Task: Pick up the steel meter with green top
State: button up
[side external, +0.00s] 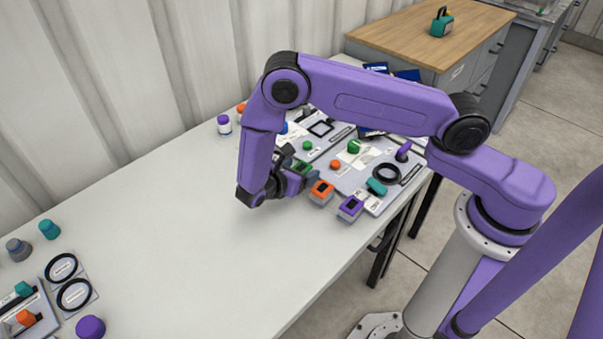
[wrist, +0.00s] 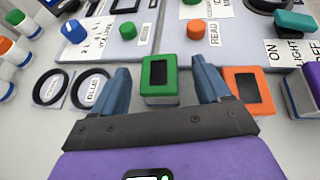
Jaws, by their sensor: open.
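The steel meter with the green top (wrist: 158,76) stands between the two fingers of my gripper (wrist: 160,88) in the wrist view. Its green top has a dark rectangular window, and its pale body shows below. The fingers are apart, with a gap on each side of the meter. In the side external view the green-topped meter (side external: 299,167) sits right beside my gripper (side external: 288,177), low over the table and partly hidden by it.
An orange-topped meter (wrist: 246,90) stands close to the right finger. A purple-topped meter (side external: 350,208) is further right. Panels with knobs (wrist: 208,42) lie just beyond. Black rings (wrist: 90,90) lie left of the left finger. The table's middle (side external: 190,220) is clear.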

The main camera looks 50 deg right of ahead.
jog(key=c, duration=1.2)
jog(key=shift+r, duration=0.15)
